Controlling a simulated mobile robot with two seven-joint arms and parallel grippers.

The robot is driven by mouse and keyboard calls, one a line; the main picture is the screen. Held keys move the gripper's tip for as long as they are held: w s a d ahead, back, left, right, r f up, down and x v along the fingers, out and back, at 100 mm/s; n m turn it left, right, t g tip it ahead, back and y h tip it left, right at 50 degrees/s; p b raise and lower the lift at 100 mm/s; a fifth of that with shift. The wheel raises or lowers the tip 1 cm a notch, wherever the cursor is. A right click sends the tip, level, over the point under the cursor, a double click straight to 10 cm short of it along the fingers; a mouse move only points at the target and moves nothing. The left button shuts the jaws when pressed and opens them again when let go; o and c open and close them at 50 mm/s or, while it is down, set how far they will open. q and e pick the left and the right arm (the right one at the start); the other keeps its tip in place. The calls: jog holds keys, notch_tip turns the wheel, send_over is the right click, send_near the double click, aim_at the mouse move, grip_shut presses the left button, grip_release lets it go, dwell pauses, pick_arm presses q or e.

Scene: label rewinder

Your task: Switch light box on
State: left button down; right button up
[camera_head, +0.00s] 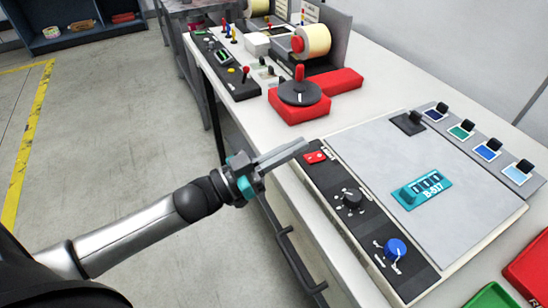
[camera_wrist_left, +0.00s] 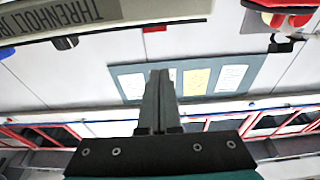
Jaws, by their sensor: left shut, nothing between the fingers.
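The light box (camera_head: 440,185) is a flat panel with a pale grey top on the white bench, at the right of the head view. A dark control strip runs along its left side. It carries a red rocker switch (camera_head: 316,157) at the far end, a black knob (camera_head: 352,198) in the middle and a blue knob (camera_head: 396,249) at the near end. My left gripper (camera_head: 303,145) is shut and empty, its tips just left of and beyond the red switch, apparently apart from it. Its shut fingers also show in the left wrist view (camera_wrist_left: 159,85). My right gripper is out of view.
A teal counter block (camera_head: 427,189) lies on the panel, and a swatch strip (camera_head: 477,143) borders its right side. A red base with a black dial (camera_head: 300,92) stands beyond my gripper. Green (camera_head: 492,296) and red (camera_head: 530,270) trays are at lower right. Floor on the left is clear.

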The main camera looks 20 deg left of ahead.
aim_at(298, 167)
pick_arm(q)
jog(key=shift+x, duration=1.2)
jog(key=f, duration=0.1)
jog(key=f+b, duration=0.1)
jog(key=f, duration=0.1)
jog(key=shift+s+a, duration=0.2)
jog(key=shift+a, duration=0.05)
jog(key=shift+f+b, duration=0.3)
jog(key=shift+f, duration=0.2)
jog(key=shift+s, duration=0.1)
jog(key=shift+f, duration=0.1)
